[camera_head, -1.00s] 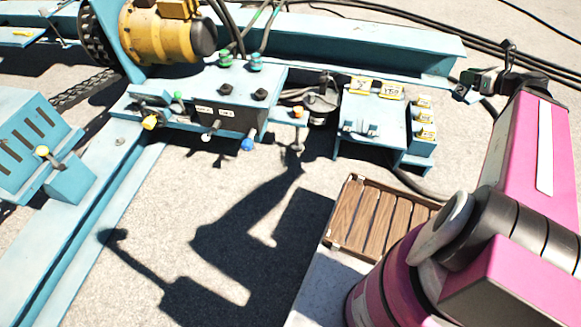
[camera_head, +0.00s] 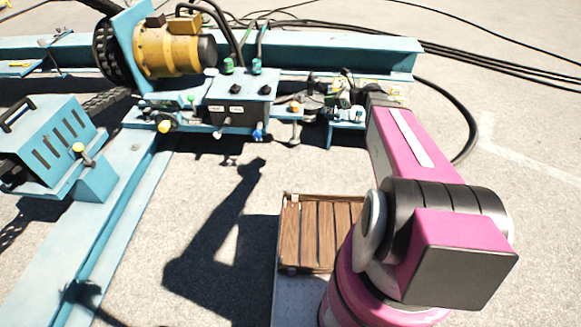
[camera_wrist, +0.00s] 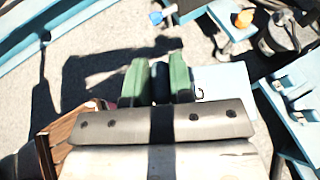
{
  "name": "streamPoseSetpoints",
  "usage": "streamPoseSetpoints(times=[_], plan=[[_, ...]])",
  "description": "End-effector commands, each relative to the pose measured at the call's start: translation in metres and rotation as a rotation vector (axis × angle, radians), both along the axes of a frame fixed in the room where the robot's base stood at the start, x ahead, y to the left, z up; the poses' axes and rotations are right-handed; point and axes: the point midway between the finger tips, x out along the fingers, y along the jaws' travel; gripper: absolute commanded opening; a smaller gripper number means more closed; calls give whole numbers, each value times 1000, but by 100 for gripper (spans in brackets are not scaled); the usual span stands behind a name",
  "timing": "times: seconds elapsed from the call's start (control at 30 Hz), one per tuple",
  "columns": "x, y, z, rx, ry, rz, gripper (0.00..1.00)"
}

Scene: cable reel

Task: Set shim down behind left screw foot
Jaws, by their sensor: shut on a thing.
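My gripper (camera_wrist: 159,80) shows its two green fingertips in the wrist view, shut on a dark piece, seemingly the shim (camera_wrist: 160,86); the fingers hide most of it. In the head view my gripper (camera_head: 343,88) is in front of the labelled light-blue stand, right of the orange-topped screw foot (camera_head: 295,108). This appears to be the left screw foot; its orange top (camera_wrist: 243,18) is at the upper right of the wrist view, apart from the fingers. A pale-blue plate (camera_wrist: 225,82) shows right of the fingers; I cannot tell whether it touches the shim.
The control box (camera_head: 236,112) with levers is left of the foot. The labelled stand (camera_head: 345,136) is partly behind my arm. A wooden slatted crate (camera_head: 318,235) stands in front. Cables (camera_head: 465,125) lie at right. Open ground lies between crate and frame.

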Motion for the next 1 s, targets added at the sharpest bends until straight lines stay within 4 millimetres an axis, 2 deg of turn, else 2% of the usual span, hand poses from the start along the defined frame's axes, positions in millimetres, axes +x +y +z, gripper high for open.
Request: streamPoseSetpoints(times=[0.03,0.3,0.5,0.7,0.8,0.9,1.0], plan=[[16,11,-26,2,4,24,0],[45,68,-143,2,4,145,0],[53,111,-236,5,3,230,0],[47,152,-326,11,1,306,0],[42,168,-362,12,0,337,0],[36,179,-389,13,-3,358,0],[32,186,-406,15,-5,372,0]])
